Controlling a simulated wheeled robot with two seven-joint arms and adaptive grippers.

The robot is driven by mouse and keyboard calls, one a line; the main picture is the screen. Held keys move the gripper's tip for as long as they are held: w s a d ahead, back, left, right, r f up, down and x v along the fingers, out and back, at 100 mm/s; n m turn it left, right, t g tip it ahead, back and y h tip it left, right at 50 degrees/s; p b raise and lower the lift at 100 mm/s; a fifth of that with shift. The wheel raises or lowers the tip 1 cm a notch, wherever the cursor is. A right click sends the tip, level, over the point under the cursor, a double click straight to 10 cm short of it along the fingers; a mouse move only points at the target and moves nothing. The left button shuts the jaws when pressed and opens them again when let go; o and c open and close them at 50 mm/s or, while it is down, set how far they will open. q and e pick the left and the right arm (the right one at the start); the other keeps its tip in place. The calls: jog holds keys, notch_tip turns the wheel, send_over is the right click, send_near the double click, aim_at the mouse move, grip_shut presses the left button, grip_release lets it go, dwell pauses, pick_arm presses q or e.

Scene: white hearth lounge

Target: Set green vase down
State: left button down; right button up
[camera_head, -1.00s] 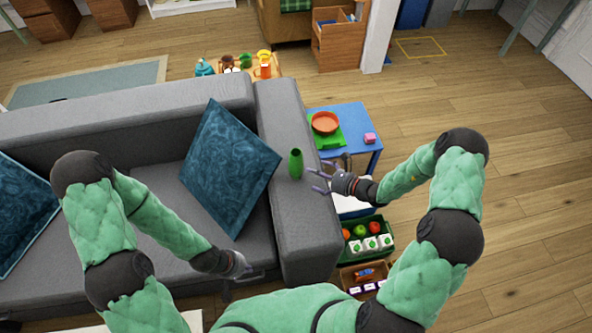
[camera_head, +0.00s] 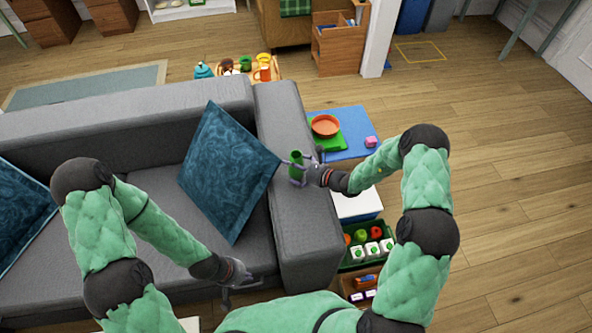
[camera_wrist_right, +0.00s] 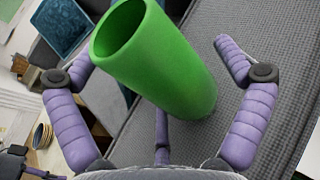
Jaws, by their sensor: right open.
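The green vase (camera_head: 296,163) stands on the grey sofa's right armrest (camera_head: 306,215). My right gripper (camera_head: 300,166) is at the vase, with its fingers spread around it. In the right wrist view the green vase (camera_wrist_right: 160,60) rises between the open purple fingers of the right gripper (camera_wrist_right: 160,85). Gaps show between the side fingers and the vase, and the vase's open rim faces the camera. My left gripper (camera_head: 238,277) hangs over the sofa seat, away from the vase; its finger opening is too small to tell.
A blue table (camera_head: 352,153) beside the armrest holds an orange bowl (camera_head: 325,125) on a green mat and a pink block (camera_head: 371,141). Below is a green crate (camera_head: 350,259) of produce and white boxes. A teal cushion (camera_head: 228,170) leans beside the armrest. Floor at right is clear.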

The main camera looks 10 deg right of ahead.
jog(key=c, duration=1.4)
jog(key=shift+r, duration=0.1)
